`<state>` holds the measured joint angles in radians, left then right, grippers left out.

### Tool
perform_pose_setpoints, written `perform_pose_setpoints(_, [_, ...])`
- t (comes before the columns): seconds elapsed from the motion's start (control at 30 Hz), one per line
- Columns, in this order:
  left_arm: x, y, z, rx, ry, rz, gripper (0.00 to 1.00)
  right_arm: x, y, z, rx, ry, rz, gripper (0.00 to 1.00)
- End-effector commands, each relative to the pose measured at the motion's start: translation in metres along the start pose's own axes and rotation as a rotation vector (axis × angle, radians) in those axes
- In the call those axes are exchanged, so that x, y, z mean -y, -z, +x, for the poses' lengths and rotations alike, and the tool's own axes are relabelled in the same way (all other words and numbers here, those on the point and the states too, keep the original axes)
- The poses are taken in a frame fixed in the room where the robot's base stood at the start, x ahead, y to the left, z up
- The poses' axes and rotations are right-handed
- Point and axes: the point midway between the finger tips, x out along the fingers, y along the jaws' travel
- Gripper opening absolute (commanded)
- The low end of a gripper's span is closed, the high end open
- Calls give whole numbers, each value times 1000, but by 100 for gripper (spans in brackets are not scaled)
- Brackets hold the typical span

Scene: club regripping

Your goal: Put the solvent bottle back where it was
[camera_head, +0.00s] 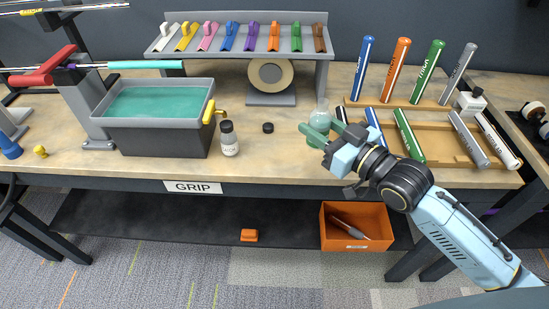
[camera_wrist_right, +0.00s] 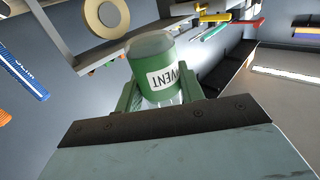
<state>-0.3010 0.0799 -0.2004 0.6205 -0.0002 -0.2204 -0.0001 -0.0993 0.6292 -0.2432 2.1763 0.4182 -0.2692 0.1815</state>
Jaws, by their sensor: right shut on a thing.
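The solvent bottle is clear with a green band and a white label ending in "VENT". In the right wrist view the solvent bottle (camera_wrist_right: 152,62) stands between the two green fingers of my right gripper (camera_wrist_right: 160,95), which is shut on it. My left gripper is not in view.
A grey tray of teal liquid (camera_head: 98,117) and a white-labelled jar (camera_head: 229,142) stand left, with a black cap (camera_head: 268,128) on the bench. A tape roll (camera_head: 270,76) sits under the shelf.

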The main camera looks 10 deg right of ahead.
Motion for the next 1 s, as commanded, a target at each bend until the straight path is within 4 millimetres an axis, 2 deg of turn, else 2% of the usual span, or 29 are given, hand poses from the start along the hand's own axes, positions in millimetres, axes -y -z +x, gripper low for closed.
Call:
perform_pose_setpoints(0.03, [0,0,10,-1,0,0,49,-2,-6,12,-7,-1,0,14])
perform_pose_setpoints(0.2, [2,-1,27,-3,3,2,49,-5,-15,50,-6,3,2,14])
perform_pose_setpoints(0.4, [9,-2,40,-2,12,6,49,-5,-18,83,-1,11,-3,14])
perform_pose_setpoints(0.57, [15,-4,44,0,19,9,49,-4,-21,95,2,13,-7,14])
perform_pose_setpoints(0.8, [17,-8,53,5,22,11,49,-4,-60,96,7,13,-5,14])
perform_pose_setpoints(1.0, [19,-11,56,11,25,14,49,-4,-79,96,3,15,-6,14])
